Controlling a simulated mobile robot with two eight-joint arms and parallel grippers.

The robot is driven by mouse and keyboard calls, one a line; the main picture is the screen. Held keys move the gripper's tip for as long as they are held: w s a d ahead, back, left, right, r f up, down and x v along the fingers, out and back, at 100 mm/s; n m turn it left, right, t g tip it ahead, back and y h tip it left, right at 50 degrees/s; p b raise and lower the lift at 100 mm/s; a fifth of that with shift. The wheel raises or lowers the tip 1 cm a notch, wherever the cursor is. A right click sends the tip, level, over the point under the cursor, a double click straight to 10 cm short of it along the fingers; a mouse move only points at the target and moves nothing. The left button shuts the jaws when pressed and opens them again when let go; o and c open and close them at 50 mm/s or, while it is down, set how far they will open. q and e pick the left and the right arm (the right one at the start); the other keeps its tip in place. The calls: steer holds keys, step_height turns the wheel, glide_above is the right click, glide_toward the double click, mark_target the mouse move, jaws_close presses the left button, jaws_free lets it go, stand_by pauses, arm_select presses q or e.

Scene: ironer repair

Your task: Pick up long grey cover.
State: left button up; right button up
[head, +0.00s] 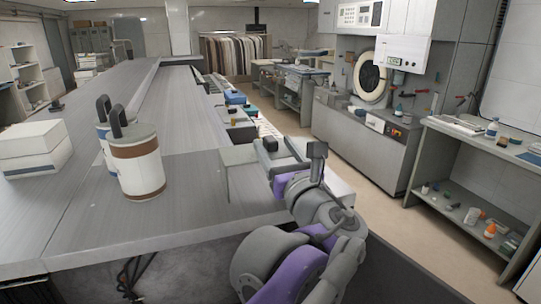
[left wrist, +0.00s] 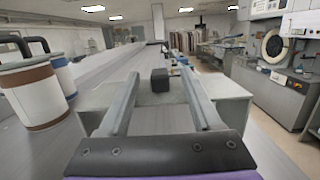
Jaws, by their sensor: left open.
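A light grey, box-like piece with a flat top (head: 238,156) sits at the right edge of the long grey worktop; it looks like the grey cover, but I cannot be sure. In the left wrist view its grey top (left wrist: 160,121) lies beyond and below my fingers. Part of the piece is hidden behind my arm. My right gripper is not in view.
Two handled canisters, one brown-banded (head: 138,165) and one blue-banded (head: 104,130), stand left on the worktop (head: 180,110). White boxes (head: 35,150) lie farther left. Small items line the strip beyond the gripper. A grey machine bench (head: 350,130) and a shelf table (head: 470,135) stand right across the floor.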

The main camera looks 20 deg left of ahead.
arm_select(q)
steer(key=shift+x, duration=1.6)
jaws_close()
